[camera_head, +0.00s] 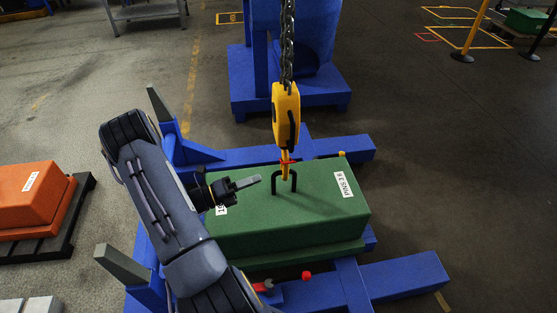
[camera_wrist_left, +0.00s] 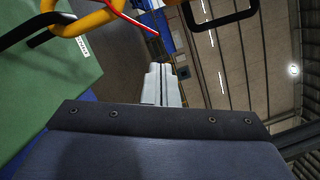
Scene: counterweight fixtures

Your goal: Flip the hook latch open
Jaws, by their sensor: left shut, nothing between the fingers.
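The yellow crane hook (camera_head: 286,164) hangs from its hook block (camera_head: 285,105) at the black lifting handle (camera_head: 274,184) of the green counterweight (camera_head: 320,212). The hook latch (camera_head: 288,162) is a small red piece across the hook; its exact angle is unclear. In the left wrist view, the red latch (camera_wrist_left: 132,18) is a thin bar in front of the yellow hook (camera_wrist_left: 85,22). My left gripper (camera_head: 258,180) is shut and empty, over the counterweight, just left of the hook and handle. Its pale fingers (camera_wrist_left: 161,80) point towards the hook area, apart from the latch. My right gripper is out of view.
A blue stand (camera_head: 405,284) with upright posts surrounds the counterweight. A chain (camera_head: 287,45) runs up from the hook block. An orange weight (camera_head: 30,195) lies left. Open floor lies to the right.

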